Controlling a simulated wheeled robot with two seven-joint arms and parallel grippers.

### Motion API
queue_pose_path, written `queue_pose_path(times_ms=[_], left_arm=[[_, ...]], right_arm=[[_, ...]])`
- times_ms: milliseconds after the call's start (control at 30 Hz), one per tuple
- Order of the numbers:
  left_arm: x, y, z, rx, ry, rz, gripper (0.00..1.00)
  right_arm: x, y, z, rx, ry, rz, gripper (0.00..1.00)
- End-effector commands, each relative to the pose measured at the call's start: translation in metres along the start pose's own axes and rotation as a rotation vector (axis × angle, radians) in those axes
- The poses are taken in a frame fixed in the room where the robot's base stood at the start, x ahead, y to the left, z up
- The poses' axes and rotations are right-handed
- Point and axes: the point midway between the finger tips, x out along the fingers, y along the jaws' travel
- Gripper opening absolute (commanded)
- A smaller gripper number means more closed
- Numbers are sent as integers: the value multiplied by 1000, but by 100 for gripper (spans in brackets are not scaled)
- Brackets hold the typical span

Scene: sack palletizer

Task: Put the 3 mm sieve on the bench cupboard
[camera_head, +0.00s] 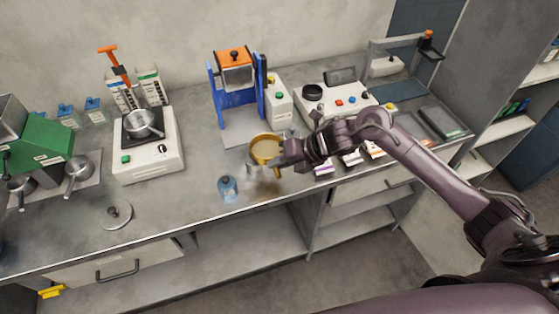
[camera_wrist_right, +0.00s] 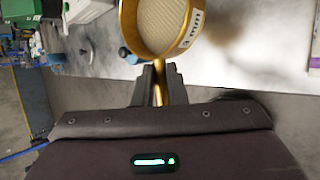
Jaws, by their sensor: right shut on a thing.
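A gold-rimmed sieve (camera_head: 266,147) with a pale mesh is over the front middle of the grey bench (camera_head: 160,215). In the right wrist view the sieve (camera_wrist_right: 160,25) carries a white label on its rim, turned sideways and partly readable as "mm". My right gripper (camera_head: 281,161) is shut on the sieve's gold handle (camera_wrist_right: 158,95), its two dark fingers on either side of it. My left gripper is not in view. I cannot single out the cupboard; open shelves (camera_head: 245,250) and drawers lie under the bench top.
A small blue bottle (camera_head: 228,188) stands left of the sieve, near the front edge. A blue-framed press (camera_head: 236,85) stands behind it. A hotplate (camera_head: 147,155) with a pan and a round lid (camera_head: 116,214) are at left. Bare bench top lies between lid and bottle.

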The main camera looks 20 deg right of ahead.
Motion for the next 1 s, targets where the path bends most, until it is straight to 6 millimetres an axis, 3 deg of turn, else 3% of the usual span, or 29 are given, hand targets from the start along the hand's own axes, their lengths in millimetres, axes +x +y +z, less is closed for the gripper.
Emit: queue_pose_path(times_ms=[300, 700, 733, 867, 1000], left_arm=[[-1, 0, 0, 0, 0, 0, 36], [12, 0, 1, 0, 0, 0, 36], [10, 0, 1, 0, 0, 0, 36], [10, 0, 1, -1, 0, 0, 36], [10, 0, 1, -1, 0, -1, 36]], right_arm=[[4, -3, -1, -2, -2, 1, 0], [12, -10, -5, -1, -1, 1, 0], [10, -9, -4, -1, -1, 1, 16], [10, -9, -4, 0, -1, 1, 33], [10, -9, -4, -1, -1, 1, 34]])
